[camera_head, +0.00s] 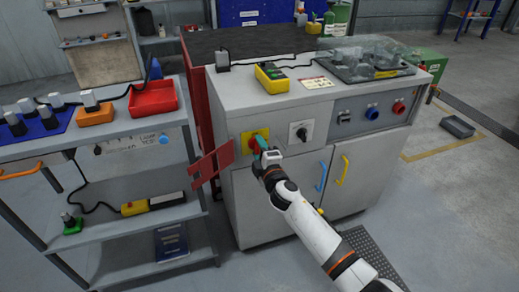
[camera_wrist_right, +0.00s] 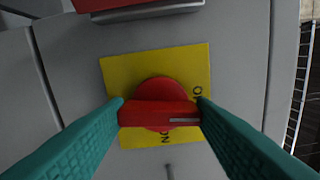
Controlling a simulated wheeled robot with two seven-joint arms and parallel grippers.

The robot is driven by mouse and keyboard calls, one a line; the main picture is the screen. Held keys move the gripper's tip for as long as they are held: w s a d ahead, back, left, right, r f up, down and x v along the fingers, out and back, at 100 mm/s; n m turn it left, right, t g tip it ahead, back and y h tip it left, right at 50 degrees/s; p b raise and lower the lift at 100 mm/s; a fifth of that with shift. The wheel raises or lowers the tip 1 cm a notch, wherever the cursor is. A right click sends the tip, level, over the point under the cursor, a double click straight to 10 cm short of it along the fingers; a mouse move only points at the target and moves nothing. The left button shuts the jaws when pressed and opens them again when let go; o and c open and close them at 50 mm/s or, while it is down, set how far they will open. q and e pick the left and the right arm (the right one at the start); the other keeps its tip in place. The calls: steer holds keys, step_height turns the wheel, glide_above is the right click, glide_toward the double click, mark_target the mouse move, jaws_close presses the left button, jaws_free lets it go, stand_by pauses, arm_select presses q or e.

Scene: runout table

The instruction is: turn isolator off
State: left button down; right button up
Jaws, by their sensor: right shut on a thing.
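The isolator is a red rotary handle on a yellow square plate (camera_head: 246,137) on the front of the grey cabinet, near its left end. In the right wrist view the red handle (camera_wrist_right: 150,111) lies crosswise on the yellow plate (camera_wrist_right: 122,75), with dark lettering partly visible at the plate's edge. My right gripper (camera_head: 263,147) is at the isolator. Its teal fingers (camera_wrist_right: 160,112) are shut on the two ends of the handle. In the head view the gripper hides most of the handle. My left gripper is out of view.
A black rotary switch (camera_head: 301,132) sits right of the isolator. A red panel (camera_head: 211,163) juts out at the cabinet's left edge. A shelf cart (camera_head: 110,150) stands to the left. The cabinet top holds a yellow device (camera_head: 271,78).

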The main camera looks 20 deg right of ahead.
steer(key=shift+n, duration=0.4)
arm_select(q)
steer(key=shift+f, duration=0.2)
arm_select(e)
steer(key=shift+f, duration=0.1)
steer(key=shift+n, duration=0.3)
steer(key=o, duration=0.8)
steer(key=shift+o, duration=0.9)
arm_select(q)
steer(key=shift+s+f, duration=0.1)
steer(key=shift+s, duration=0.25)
